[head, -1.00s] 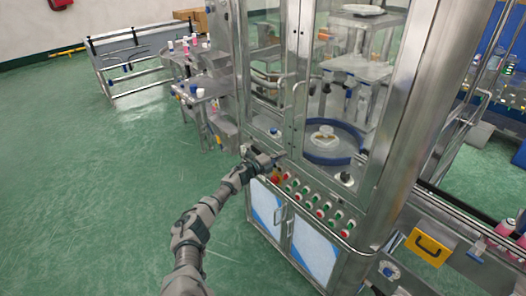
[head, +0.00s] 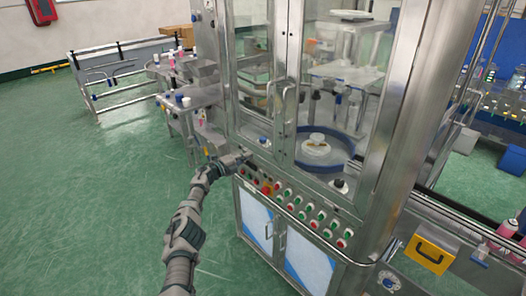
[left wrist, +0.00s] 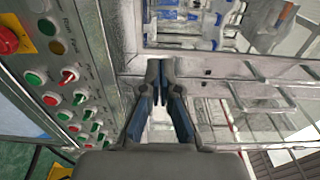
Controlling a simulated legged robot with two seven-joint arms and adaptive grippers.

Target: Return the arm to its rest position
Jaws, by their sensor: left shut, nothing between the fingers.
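My left arm (head: 185,230) reaches up from the bottom of the head view. My left gripper (head: 243,158) is at the left front edge of the steel crimping machine (head: 390,110), just up and left of its button panel (head: 305,212). In the left wrist view the two dark fingers (left wrist: 160,75) are closed together at the tips, with nothing between them. The panel's red and green buttons (left wrist: 68,75) show left of the fingers there. From these views I cannot tell whether the gripper touches the machine. My right gripper is not in view.
A red stop button (head: 267,187) sits on the panel near the gripper. Glass doors with handles (head: 289,105) are above it. A steel side table (head: 190,98) with small bottles stands behind to the left. The green floor (head: 85,200) at left is clear.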

